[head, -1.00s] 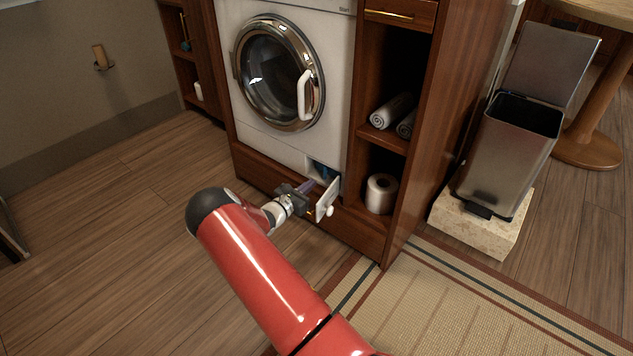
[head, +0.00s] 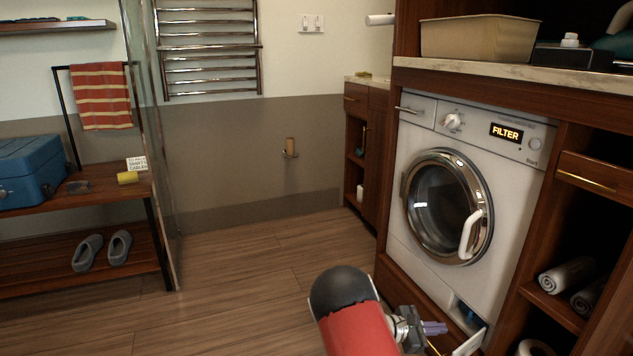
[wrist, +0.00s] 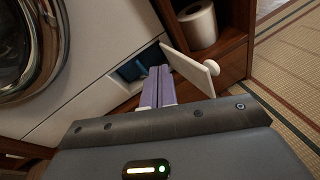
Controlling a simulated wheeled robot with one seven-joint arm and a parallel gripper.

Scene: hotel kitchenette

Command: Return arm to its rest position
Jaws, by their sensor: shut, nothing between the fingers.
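My gripper (head: 434,328) is low in front of the washing machine (head: 470,150), at the bottom of the head view. In the wrist view its two purple fingers (wrist: 158,86) are together with nothing between them. They point toward the small open hatch (wrist: 192,66) at the machine's lower corner. Something blue (wrist: 132,70) shows inside the opening. I cannot tell whether the fingertips touch the flap.
The washer display reads FILTER. Wooden shelves at right hold rolled towels (head: 566,275) and a toilet roll (wrist: 198,25). A glass panel (head: 150,130) and a bench (head: 80,198) with a blue case (head: 30,170) stand at left. The wooden floor (head: 230,290) between is clear.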

